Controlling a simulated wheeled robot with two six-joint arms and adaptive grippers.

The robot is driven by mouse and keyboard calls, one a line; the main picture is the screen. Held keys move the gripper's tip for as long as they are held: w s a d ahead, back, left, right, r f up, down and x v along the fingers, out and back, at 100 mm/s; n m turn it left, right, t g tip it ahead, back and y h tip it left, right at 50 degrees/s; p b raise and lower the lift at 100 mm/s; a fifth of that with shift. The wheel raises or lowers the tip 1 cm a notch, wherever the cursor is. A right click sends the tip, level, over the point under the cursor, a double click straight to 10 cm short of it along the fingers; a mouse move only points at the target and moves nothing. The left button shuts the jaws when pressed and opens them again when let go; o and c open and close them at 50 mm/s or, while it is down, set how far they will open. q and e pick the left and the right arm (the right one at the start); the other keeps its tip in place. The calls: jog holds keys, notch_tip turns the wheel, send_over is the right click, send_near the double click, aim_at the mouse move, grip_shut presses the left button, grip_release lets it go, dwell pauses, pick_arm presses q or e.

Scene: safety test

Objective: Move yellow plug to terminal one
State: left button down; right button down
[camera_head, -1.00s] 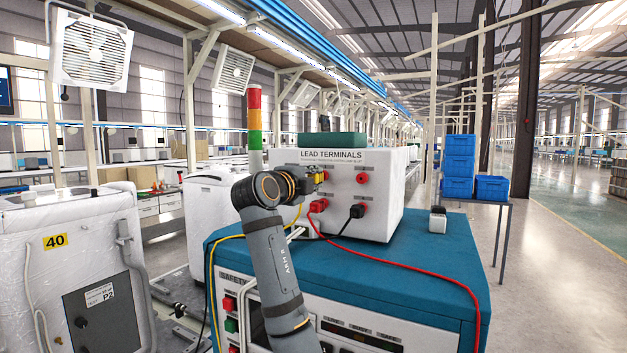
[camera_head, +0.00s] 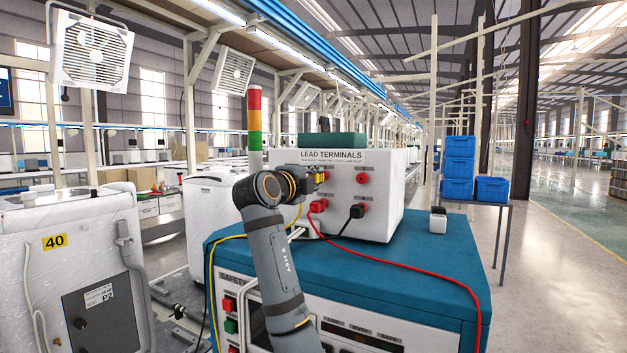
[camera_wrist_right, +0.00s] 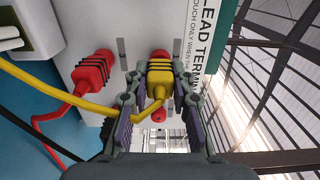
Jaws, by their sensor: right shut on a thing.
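The yellow plug (camera_wrist_right: 159,78) is between the fingers of my right gripper (camera_wrist_right: 158,105) in the right wrist view, with its yellow cable (camera_wrist_right: 70,103) running off to the left. My right gripper (camera_head: 318,177) is shut on it, close in front of the white lead terminals box (camera_head: 385,215). The plug's far end lines up with a red terminal (camera_wrist_right: 159,55) on the panel; whether it is seated cannot be told. A red plug (camera_head: 318,205) and a black plug (camera_head: 357,211) sit in lower terminals. A free red terminal (camera_head: 362,178) is at the upper right. My left gripper is not in view.
The box stands on a teal-topped tester cabinet (camera_head: 450,250). A red cable (camera_head: 420,270) crosses its top and front edge. A small white device (camera_head: 438,220) stands at right. A signal tower (camera_head: 255,120) rises behind my right arm.

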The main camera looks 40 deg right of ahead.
jog(key=shift+w+d, duration=0.2)
jog(key=shift+d, duration=0.2)
jog(key=c, duration=1.1)
grip_release()
jog(key=shift+o, duration=0.2)
jog(key=v, duration=1.2)
jog(key=shift+f, duration=0.1)
